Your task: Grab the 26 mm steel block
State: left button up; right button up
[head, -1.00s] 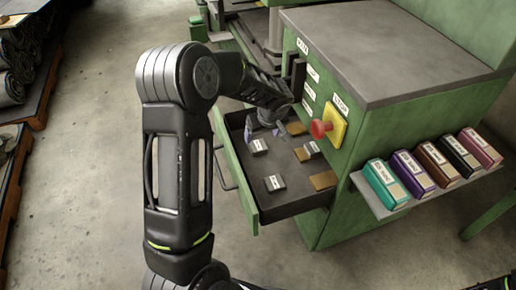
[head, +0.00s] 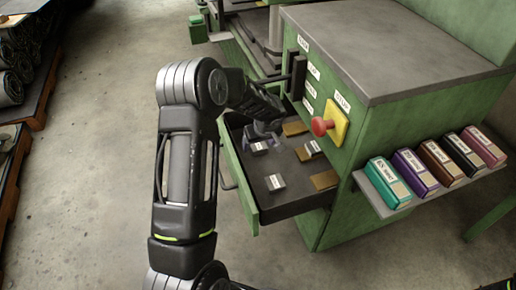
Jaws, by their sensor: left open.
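The green cabinet's open drawer (head: 300,205) holds several small blocks. Dark grey blocks with white labels lie at the back left (head: 260,147), at the right (head: 309,149) and near the front (head: 276,182). The labels are too small to read, so I cannot tell which block is the 26 mm one. My left gripper (head: 266,134) is open, low at the back left of the drawer, just behind the back-left labelled block. Its fingers are small and partly hidden by my arm, and I cannot tell whether they touch that block. My right gripper is out of view.
Brown plates (head: 324,180) also lie in the drawer. A red knob on a yellow plate (head: 322,126) sticks out from the cabinet (head: 400,40) beside it. A side shelf (head: 385,200) carries several coloured boxes. Rolls on pallets stand at far left; floor between is clear.

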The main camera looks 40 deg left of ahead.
pick_arm(q)
jog(key=shift+w+a+f, duration=0.1)
jog(key=shift+a+f, duration=0.05)
jog(key=shift+f, duration=0.4)
jog(key=shift+c, duration=0.4)
grip_shut()
dwell(0.5)
jog(key=shift+r, duration=0.1)
